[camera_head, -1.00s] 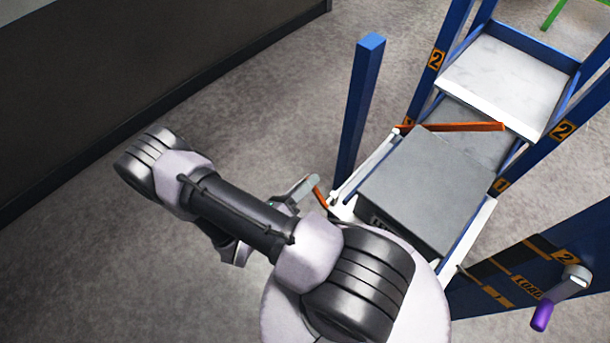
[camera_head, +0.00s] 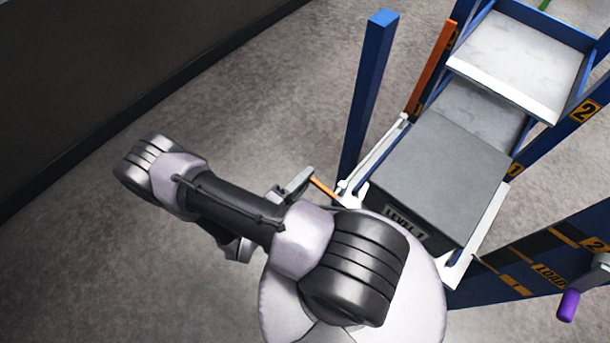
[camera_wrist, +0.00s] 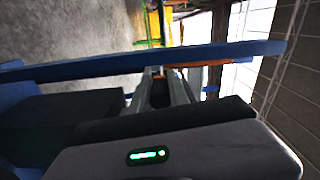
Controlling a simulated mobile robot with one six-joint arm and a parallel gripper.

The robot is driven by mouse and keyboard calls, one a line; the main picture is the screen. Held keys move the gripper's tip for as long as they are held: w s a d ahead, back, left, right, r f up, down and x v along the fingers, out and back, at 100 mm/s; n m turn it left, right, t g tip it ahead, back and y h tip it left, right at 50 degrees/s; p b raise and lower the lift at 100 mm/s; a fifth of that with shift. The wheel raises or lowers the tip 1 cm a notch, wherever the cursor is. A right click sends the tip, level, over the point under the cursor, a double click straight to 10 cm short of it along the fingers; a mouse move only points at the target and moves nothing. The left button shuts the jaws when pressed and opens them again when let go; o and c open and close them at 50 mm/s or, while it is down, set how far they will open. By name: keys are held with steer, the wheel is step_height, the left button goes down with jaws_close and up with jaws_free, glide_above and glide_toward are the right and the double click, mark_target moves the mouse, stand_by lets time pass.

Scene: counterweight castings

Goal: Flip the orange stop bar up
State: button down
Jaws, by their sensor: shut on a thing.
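The orange stop bar (camera_head: 432,68) stands up, slightly tilted, at the far left corner of the lower platform in the head view. A white rod (camera_head: 376,153) runs from its foot along the platform's left side to a short orange lever (camera_head: 324,187) at the near end. My gripper (camera_head: 299,184) is at the outer end of this lever, shut on it; the fingertips are small and partly hidden by my arm. The wrist view shows my gripper's fingers (camera_wrist: 165,86) close together, with a thin orange piece (camera_wrist: 198,64) beyond them.
A grey block labelled LEVEL 1 (camera_head: 440,180) sits on the lower platform. A blue post (camera_head: 369,95) stands close beyond my gripper. A higher pale tray (camera_head: 525,60) is behind, and a purple-handled crank (camera_head: 570,303) is at right. The floor at left is clear.

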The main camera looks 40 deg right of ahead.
steer(key=shift+f+n, duration=0.3)
steer(key=shift+n, duration=0.1)
steer(key=shift+f, duration=0.1)
steer(key=c, duration=1.3)
jaws_free()
steer(key=shift+s, duration=0.1)
steer(key=shift+o, duration=0.2)
steer(key=shift+a, duration=0.1)
steer(key=shift+a, duration=0.35)
steer(key=s+a+p, duration=0.1)
steer(key=a+p, duration=0.1)
steer(key=a, duration=1.4)
steer(key=shift+s+a, duration=0.15)
steer(key=shift+a, duration=0.1)
